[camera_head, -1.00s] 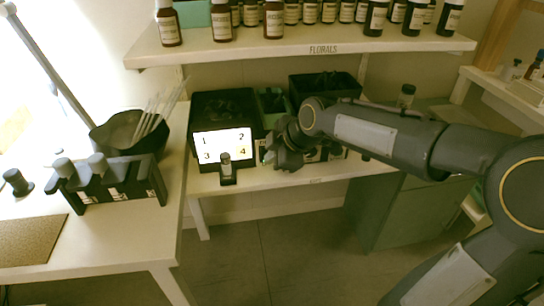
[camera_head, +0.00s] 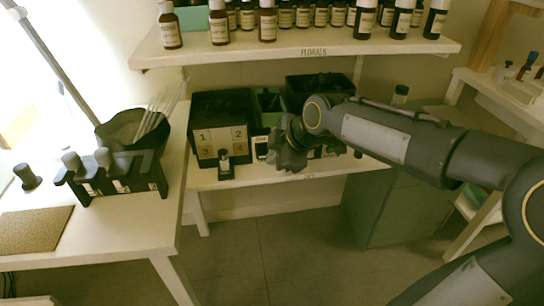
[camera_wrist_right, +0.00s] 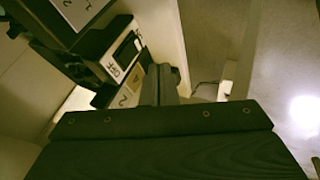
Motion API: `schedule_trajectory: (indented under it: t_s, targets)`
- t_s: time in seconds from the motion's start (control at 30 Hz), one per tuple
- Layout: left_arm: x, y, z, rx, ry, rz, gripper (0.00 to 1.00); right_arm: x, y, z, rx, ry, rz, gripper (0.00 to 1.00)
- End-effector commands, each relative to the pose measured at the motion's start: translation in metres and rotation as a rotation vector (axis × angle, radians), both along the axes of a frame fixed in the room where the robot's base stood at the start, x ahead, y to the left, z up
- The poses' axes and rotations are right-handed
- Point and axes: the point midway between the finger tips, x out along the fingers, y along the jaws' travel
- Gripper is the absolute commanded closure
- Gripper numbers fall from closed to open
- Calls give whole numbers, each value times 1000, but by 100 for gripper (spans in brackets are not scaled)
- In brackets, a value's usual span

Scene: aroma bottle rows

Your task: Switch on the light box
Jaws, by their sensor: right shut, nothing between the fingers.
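The light box's panel (camera_head: 208,137), numbered 1 to 4, stands on the low back table and is unlit, dull beige. A small white switch block (camera_head: 262,148) is just right of it, beside my right gripper (camera_head: 290,161). In the right wrist view, the switch (camera_wrist_right: 125,52) has a dark rocker in a white face and a label that seems to read OFF. My right gripper's fingers (camera_wrist_right: 166,84) are shut and empty, very close to the switch; whether they touch it I cannot tell. My left gripper is not in view.
A small dark bottle (camera_head: 225,166) stands in front of the panel. Black bins (camera_head: 320,86) stand behind my right arm. A shelf (camera_head: 300,50) of bottles hangs above. On the left table are a black rack (camera_head: 115,183) and a black bowl (camera_head: 128,134).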

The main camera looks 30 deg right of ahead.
Motion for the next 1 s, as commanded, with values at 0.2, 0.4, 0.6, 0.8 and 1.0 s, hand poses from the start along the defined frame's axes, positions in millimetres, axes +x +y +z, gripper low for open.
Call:
schedule_trajectory:
  t_s: [0.2,0.4,0.6,0.8,1.0]
  targets:
    - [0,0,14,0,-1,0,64,-20,-9,35,2,-5,-3,100]
    - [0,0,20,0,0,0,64,-34,-15,57,0,-2,-2,100]
    - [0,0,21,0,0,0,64,-39,-17,62,1,0,-1,100]
    - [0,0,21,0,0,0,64,-39,-17,61,1,1,0,100]
    - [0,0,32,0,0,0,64,-37,-17,64,-9,9,-4,100]
